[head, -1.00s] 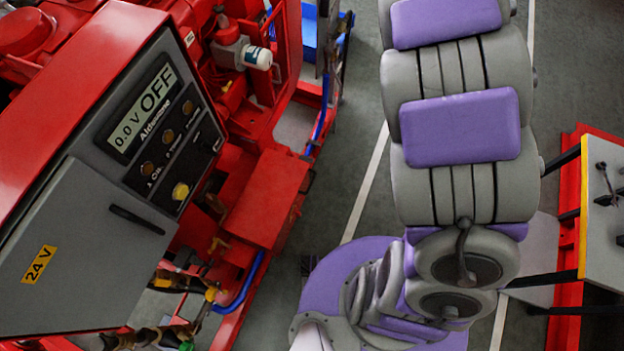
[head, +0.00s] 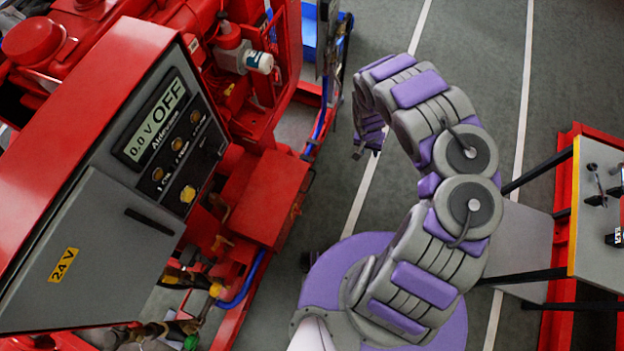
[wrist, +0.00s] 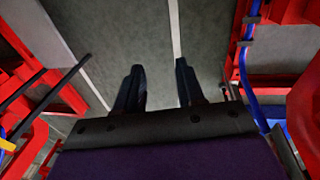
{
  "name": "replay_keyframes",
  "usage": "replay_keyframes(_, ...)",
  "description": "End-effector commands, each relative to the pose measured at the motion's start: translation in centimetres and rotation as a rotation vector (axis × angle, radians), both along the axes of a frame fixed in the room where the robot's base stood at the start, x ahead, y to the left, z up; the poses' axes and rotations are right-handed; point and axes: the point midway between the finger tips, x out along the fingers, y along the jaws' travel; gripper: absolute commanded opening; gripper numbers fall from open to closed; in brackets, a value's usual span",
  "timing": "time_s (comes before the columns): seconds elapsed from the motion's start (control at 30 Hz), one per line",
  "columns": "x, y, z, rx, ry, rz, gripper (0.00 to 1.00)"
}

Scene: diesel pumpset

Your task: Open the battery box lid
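A red box (head: 262,198) with a flat closed top sits low on the pumpset beside the control cabinet; it may be the battery box, but no label on it shows. A grey panel (head: 85,255) with a dark handle and a yellow "24 V" label is also closed, on the cabinet's front. My gripper (head: 362,150) is up and right of the red box in the head view, apart from it, over the floor. In the wrist view its two dark fingers (wrist: 159,68) are spread, with only floor between them. It is open and empty.
The control display (head: 155,120) reads OFF and 0.0 V. A blue hose (head: 245,285) runs beside the red box. The floor between has free room.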

Motion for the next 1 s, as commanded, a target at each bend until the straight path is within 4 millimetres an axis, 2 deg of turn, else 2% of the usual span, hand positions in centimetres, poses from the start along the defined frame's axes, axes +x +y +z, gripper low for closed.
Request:
replay_keyframes(0.03, -0.5, 2.1, -1.6, 0.045, -0.001, 0.003, 0.38)
replay_keyframes(0.2, -1.9, 8.9, -5.5, 0.184, -0.021, -0.006, 0.38)
replay_keyframes(0.3, -2.7, 12.6, -6.8, 0.259, -0.031, -0.017, 0.38)
replay_keyframes(0.4, -3.4, 15.2, -7.5, 0.313, -0.035, -0.029, 0.38)
replay_keyframes(0.5, -3.6, 16.7, -7.8, 0.344, -0.042, -0.036, 0.38)
replay_keyframes(0.67, -3.6, 17.5, -8.6, 0.358, -0.045, -0.04, 0.38)
replay_keyframes(1.0, -3.4, 18.4, -13.7, 0.356, -0.041, -0.037, 0.38)
